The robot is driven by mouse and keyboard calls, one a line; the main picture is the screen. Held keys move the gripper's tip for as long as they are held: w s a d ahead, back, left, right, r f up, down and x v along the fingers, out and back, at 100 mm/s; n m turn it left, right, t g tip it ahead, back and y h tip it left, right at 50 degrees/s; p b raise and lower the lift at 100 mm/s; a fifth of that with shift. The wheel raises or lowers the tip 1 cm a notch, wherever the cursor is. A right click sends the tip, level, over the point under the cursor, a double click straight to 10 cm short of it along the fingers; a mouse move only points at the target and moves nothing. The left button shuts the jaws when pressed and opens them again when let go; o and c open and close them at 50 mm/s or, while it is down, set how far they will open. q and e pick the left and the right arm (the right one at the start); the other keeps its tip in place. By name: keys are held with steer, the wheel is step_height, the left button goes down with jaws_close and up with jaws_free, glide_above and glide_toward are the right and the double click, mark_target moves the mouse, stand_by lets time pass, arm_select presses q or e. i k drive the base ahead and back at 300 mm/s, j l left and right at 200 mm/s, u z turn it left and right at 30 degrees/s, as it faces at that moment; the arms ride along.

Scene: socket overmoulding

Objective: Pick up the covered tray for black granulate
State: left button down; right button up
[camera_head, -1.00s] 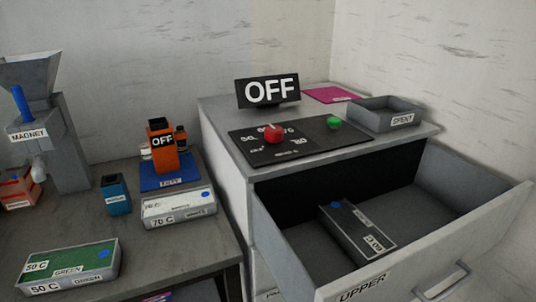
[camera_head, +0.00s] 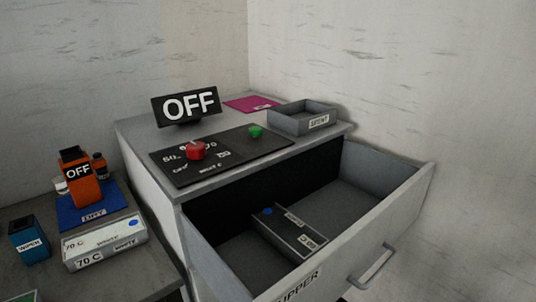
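A covered tray with a dark top (camera_head: 284,226) lies in the open upper drawer (camera_head: 345,185). It has a blue dot near its far end, a white label on top and a temperature label on its near end. I take it for the black granulate tray, though its lettering is too small to read fully. It lies flat on the drawer floor, apart from the front panel. Neither of my grippers shows in the view.
The cabinet top holds an OFF sign (camera_head: 187,106), a control panel with a red knob (camera_head: 196,150) and green button (camera_head: 255,131), a grey open tray (camera_head: 302,117) and a pink mat (camera_head: 250,103). Left, a table carries a white granulate tray (camera_head: 104,241), an orange device (camera_head: 79,180) and a blue container (camera_head: 29,240).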

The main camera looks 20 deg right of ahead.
mark_target(295, 239)
steer(key=z, duration=1.4)
steer(key=k+j, duration=0.2)
steer(key=j+u, duration=0.15)
steer(key=u, duration=0.3)
steer(key=j+u, duration=0.15)
steer(key=u, duration=0.3)
steer(key=k+j+u, duration=0.4)
steer(key=i+l, duration=0.35)
steer(key=i+l+u, duration=0.05)
steer(key=l, duration=0.05)
